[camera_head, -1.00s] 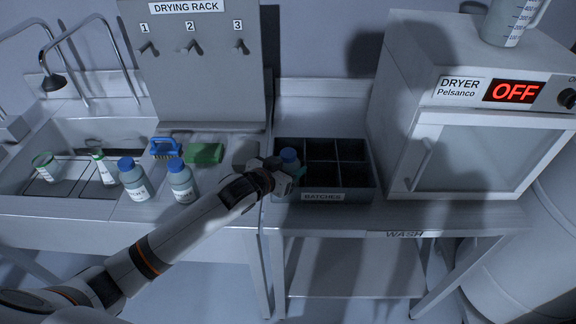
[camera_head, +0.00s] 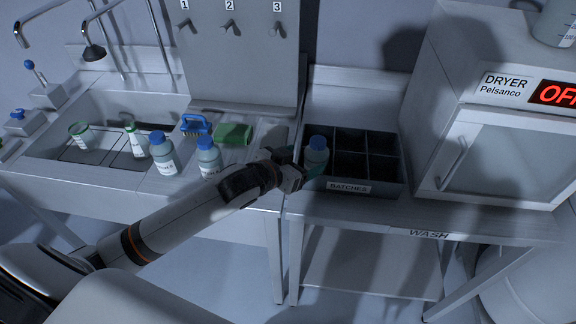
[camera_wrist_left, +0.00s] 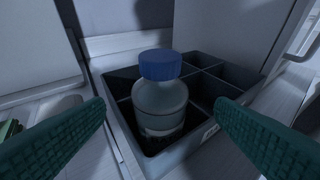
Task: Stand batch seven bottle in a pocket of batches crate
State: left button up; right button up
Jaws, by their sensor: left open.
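A blue-capped bottle (camera_head: 316,157) stands in the front left pocket of the dark crate labelled BATCHES (camera_head: 348,187). In the left wrist view the bottle (camera_wrist_left: 159,105) looks upright inside the pocket of the crate (camera_wrist_left: 205,140). My left gripper (camera_head: 300,170) is open just beside the bottle, in front and to its left. In the left wrist view its green fingers (camera_wrist_left: 160,135) are spread wide, one on each side, apart from the bottle. The bottle's label is not readable. My right gripper is not in view.
Two more blue-capped bottles stand by the sink, one (camera_head: 162,154) left of the other (camera_head: 208,158). A green sponge (camera_head: 234,134) and blue brush (camera_head: 195,125) lie behind them. The dryer (camera_head: 500,130) stands right of the crate. The crate's other pockets look empty.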

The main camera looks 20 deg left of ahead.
pick_arm(q)
jog(key=v, duration=0.5)
jog(key=shift+s+r+b, duration=0.1)
jog(key=shift+b, duration=0.2)
